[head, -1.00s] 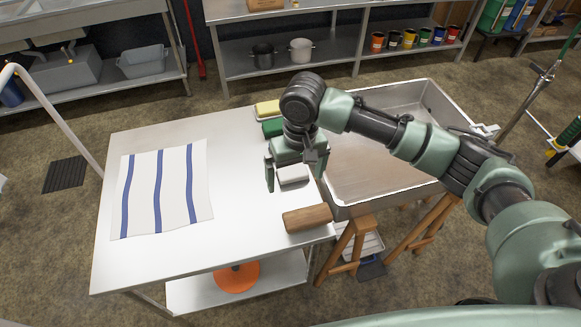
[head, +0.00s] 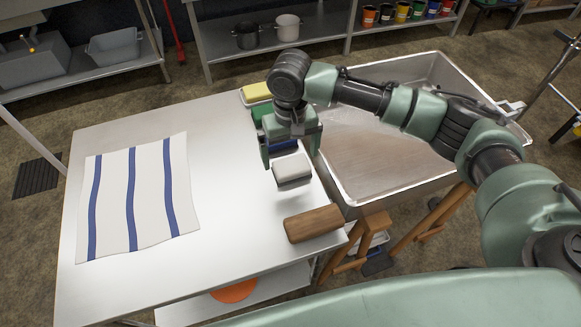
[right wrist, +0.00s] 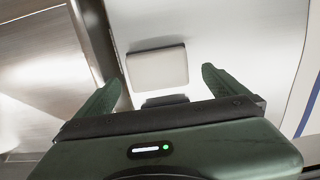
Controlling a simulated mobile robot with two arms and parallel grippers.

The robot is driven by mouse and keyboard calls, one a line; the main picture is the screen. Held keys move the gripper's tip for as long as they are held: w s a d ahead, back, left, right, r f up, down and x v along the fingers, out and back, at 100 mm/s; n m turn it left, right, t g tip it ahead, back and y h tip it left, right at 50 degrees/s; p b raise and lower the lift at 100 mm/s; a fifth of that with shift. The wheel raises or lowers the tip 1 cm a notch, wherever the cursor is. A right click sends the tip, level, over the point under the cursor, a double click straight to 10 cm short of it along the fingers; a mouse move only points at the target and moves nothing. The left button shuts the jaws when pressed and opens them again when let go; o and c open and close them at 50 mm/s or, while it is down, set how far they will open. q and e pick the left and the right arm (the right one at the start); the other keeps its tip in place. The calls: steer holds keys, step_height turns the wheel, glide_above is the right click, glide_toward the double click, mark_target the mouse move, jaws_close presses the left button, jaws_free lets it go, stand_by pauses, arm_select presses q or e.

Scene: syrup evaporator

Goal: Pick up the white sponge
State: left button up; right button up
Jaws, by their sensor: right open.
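The white sponge (head: 291,168), a pale rounded block with a greyer side, is near the right edge of the steel table (head: 228,240). My right gripper (head: 290,152) is open and empty, pointing down just behind the sponge in the head view. In the right wrist view the sponge (right wrist: 158,70) shows between and beyond the two spread green fingers (right wrist: 162,76), with a gap on each side. I see no contact. My left gripper is not in view.
A blue block (head: 284,145) sits behind the sponge, partly hidden by my gripper, with a green block and a yellow block (head: 257,91) farther back. A brown wooden block (head: 313,223) lies in front. A striped cloth (head: 135,195) lies left; a steel basin (head: 385,150) stands right.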

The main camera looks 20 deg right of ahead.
mark_target(292, 165)
steer(key=shift+s+f, duration=0.1)
steer(key=shift+f, duration=0.3)
steer(key=f, duration=0.4)
steer(key=shift+w+d+f+p, duration=0.2)
steer(key=shift+f+p, duration=0.15)
steer(key=c, duration=1.2)
steer(key=shift+o, duration=0.2)
steer(key=shift+r, duration=0.15)
step_height(292, 165, up, 20)
steer(key=b, duration=0.1)
